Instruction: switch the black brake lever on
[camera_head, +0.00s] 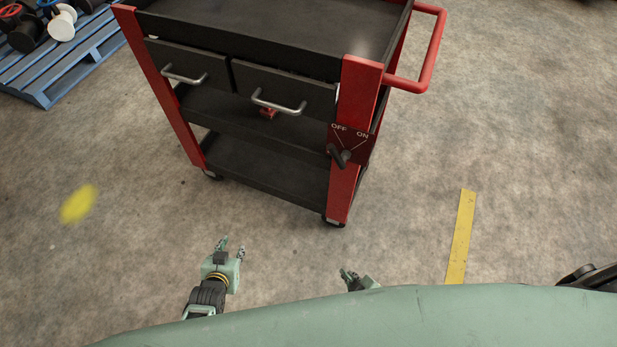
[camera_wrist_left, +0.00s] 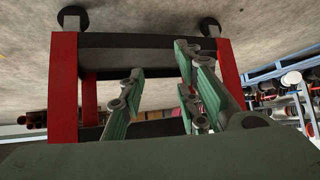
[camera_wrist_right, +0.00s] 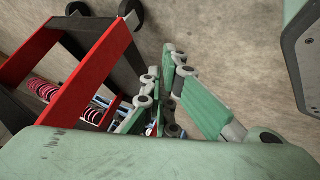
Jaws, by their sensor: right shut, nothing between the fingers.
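The black brake lever (camera_head: 338,155) is on a dark red plate (camera_head: 358,146) marked OFF at the left and ON at the right. The plate is on the cart's front right post. The lever's handle appears to lean left, to the OFF side. My left gripper (camera_head: 231,246) is open and empty in front of the cart, low and left of the lever. Its spread fingers also show in the left wrist view (camera_wrist_left: 158,72). My right gripper (camera_head: 347,275) is shut and empty, below the lever in the picture and apart from it. Its body is partly hidden by my own green body.
The red and black cart (camera_head: 265,190) stands on castors, with two drawers (camera_head: 285,93) and a red push handle (camera_head: 432,50) at its right. A blue pallet (camera_head: 75,65) with spools is at the upper left. Yellow marks (camera_head: 461,235) lie on otherwise clear floor.

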